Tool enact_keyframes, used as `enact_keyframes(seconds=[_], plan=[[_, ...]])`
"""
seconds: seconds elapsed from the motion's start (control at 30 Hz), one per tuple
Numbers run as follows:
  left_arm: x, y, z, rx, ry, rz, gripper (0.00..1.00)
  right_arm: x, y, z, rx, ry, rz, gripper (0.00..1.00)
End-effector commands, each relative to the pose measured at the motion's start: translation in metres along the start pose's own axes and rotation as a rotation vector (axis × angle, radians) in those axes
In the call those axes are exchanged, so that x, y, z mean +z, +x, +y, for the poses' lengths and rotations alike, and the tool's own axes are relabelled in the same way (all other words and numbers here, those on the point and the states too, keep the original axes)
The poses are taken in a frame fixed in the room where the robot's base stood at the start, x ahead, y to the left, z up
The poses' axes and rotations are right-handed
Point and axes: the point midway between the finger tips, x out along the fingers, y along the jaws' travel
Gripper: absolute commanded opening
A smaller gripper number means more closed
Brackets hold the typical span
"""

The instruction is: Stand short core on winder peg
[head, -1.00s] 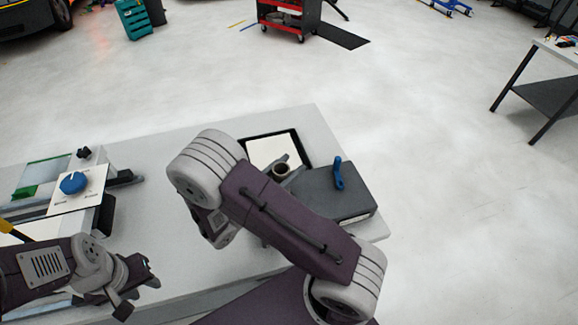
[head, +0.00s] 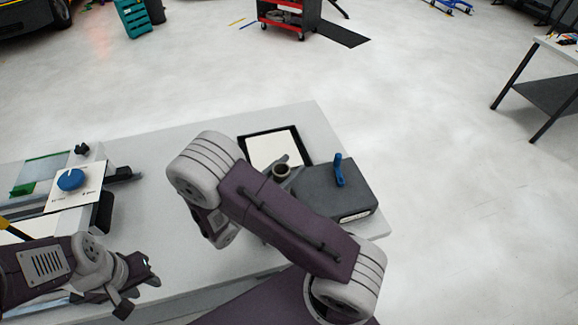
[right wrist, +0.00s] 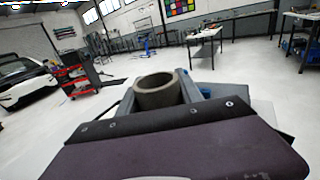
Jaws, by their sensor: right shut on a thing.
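The short core (head: 281,171), a grey-brown hollow tube, is upright in my right gripper (head: 287,174), with its open top showing. In the right wrist view the core (right wrist: 157,92) sits between the two grey fingers of my right gripper (right wrist: 160,98), which is shut on it. In the head view my right arm hides most of that gripper and what is under the core. The winder (head: 330,192) looks to be the dark grey box with a blue crank, just right of the core. I cannot make out its peg. My left gripper (head: 138,283) is far left, its jaw gap unclear.
A black-framed tray (head: 268,150) with a pale sheet lies behind the core. A panel with a blue knob (head: 71,180) and a green-edged piece (head: 40,172) are at the left. The middle of the pale table (head: 150,205) is clear.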

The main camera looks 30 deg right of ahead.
Motion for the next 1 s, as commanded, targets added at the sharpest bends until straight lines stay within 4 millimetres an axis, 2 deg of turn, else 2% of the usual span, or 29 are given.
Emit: enact_keyframes(seconds=[0.73, 1.0], plan=[[0.002, 0.023, -0.001, 0.0, 0.0, 0.0, 0.36, -0.032, 0.0, 0.0, 0.0, 0.001, 0.0, 0.03], [0.002, 0.023, -0.001, 0.0, 0.0, 0.0, 0.36, -0.032, 0.0, 0.0, 0.0, 0.001, 0.0, 0.03]])
